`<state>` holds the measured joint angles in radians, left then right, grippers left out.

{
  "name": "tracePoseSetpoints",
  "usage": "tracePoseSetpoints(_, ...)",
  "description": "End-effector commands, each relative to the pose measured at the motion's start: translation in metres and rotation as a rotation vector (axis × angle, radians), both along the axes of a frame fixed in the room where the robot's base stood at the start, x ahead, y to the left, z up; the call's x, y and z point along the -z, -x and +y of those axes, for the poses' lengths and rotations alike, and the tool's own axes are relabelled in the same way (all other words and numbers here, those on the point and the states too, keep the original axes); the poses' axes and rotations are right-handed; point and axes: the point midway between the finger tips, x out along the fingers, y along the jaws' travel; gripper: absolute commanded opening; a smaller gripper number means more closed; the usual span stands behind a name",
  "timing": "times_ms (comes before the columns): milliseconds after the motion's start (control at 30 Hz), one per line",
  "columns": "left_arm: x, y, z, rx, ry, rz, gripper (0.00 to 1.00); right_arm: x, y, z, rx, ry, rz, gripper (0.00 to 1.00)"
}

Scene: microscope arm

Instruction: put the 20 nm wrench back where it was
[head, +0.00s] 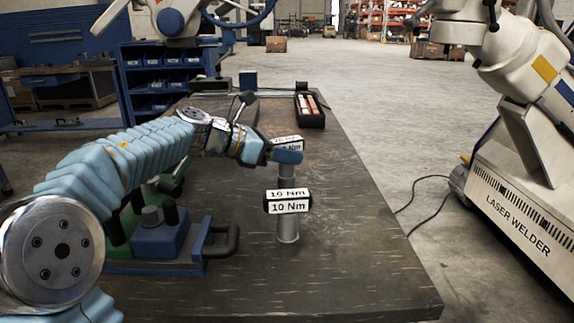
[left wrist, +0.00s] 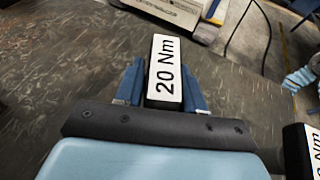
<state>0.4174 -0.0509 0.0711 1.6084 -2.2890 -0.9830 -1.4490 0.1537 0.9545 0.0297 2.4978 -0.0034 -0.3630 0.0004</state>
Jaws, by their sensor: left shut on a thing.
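The 20 Nm wrench shows as a black block with a white label (left wrist: 166,72) between my left gripper's blue fingers in the left wrist view. My left gripper (head: 287,153) is shut on it. In the head view the wrench's label (head: 289,141) is partly hidden behind the fingers. A grey upright post (head: 286,174) shows just below the gripper; I cannot tell whether the wrench touches it. The 10 Nm wrench (head: 288,203) stands nearer, upright on a grey cylinder. Part of it shows at the lower right of the left wrist view (left wrist: 299,150). My right gripper is not in view.
The dark table (head: 350,250) is clear to the right of the wrenches. A blue and green fixture with a handle (head: 165,235) stands under my left arm. A black tray (head: 310,113) lies farther back. A laser welder (head: 515,215) stands right of the table.

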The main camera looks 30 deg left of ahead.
Motion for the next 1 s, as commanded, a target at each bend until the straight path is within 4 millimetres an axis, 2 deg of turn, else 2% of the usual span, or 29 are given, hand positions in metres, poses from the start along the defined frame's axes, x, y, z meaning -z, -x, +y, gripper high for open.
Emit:
tracePoseSetpoints(33,0.009,0.000,0.000,0.000,0.003,0.001,0.00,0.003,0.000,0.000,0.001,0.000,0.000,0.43)
tracePoseSetpoints(133,0.018,0.000,0.000,0.000,0.001,0.000,0.00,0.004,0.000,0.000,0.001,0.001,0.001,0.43)
tracePoseSetpoints(533,0.023,0.000,0.000,0.000,0.000,-0.002,0.00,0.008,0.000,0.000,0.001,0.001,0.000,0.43)
tracePoseSetpoints(567,0.023,0.000,0.000,0.000,0.000,0.000,0.43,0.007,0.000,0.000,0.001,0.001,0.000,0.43)
tracePoseSetpoints(700,0.023,0.000,0.000,0.001,0.000,0.000,0.64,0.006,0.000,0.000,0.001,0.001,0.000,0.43)
tracePoseSetpoints(1000,0.020,0.000,0.000,0.000,0.000,0.000,0.64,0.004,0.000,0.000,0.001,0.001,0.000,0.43)
